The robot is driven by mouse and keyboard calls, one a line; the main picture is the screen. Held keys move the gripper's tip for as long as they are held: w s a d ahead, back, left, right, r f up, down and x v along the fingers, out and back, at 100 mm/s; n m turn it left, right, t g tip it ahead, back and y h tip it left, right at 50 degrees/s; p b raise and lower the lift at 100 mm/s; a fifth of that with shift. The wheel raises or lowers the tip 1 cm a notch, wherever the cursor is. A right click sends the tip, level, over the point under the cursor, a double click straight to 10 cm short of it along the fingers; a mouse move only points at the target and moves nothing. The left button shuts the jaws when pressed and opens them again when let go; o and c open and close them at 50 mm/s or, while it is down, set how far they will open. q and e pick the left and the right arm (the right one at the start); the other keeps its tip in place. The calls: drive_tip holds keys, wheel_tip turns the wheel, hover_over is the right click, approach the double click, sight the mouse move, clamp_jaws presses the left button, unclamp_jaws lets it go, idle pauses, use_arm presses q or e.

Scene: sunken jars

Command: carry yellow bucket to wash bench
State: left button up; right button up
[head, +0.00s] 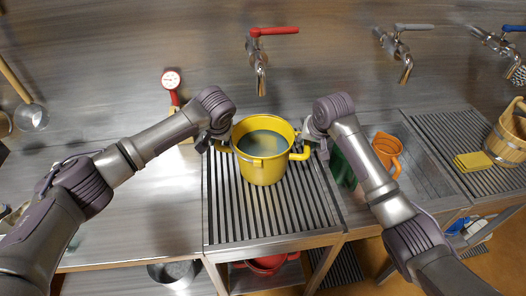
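The yellow bucket (263,172) stands upright on a ribbed steel rack (225,222) in the middle of the head view, with greyish liquid inside. It has a yellow handle on each side. My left gripper (216,143) is at its left handle, and my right gripper (314,143) is beside its right handle. The fingers are small and partly hidden by my wrists, so I cannot tell whether either is closed on a handle. No surface is clearly marked as the wash bench; a plain steel bench top (140,215) lies to the left.
A red-handled tap (261,75) hangs behind the bucket. A sink with an orange jug (386,150) and a green item (343,168) is at the right. A yellow sponge (472,162) and wooden bucket (508,140) sit farther right. A red-rimmed gauge (171,80) stands at back left.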

use_arm(q)
clamp_jaws()
use_arm(e)
clamp_jaws()
use_arm(q)
drive_tip(key=shift+w+r, duration=0.25)
drive_tip(key=shift+r, duration=0.05)
use_arm(e)
drive_tip(key=shift+w+r, duration=0.25)
drive_tip(key=shift+r, duration=0.05)
